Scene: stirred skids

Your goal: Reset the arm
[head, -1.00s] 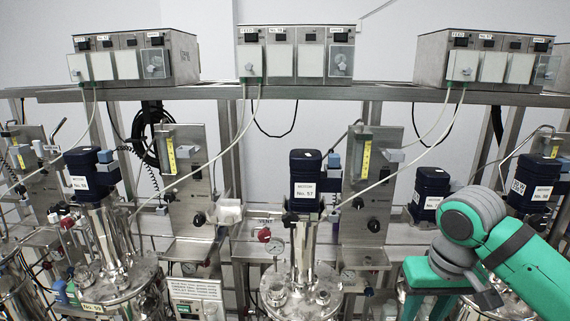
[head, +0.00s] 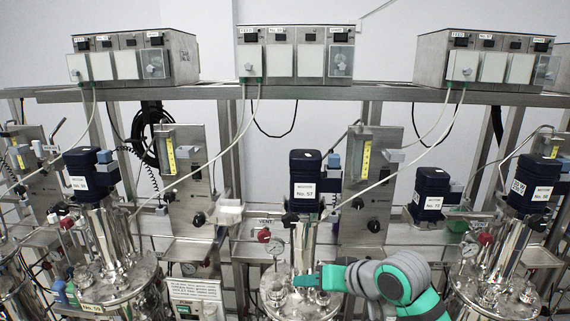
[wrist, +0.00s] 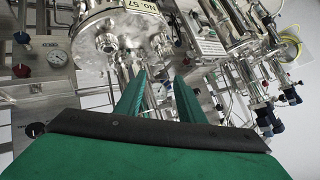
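My arm (head: 405,280) is green and grey and shows at the bottom of the head view, right of centre. The steel vessel labelled No. 57 (wrist: 103,30) is beyond the fingertips, upper left. I cannot tell the exact gap between fingers and vessel.
Steel vessels with dark blue motors (head: 305,180) stand in a row. Gauges, valves and thin hoses hang around them. A shelf (head: 200,92) above carries several control boxes (head: 295,53).

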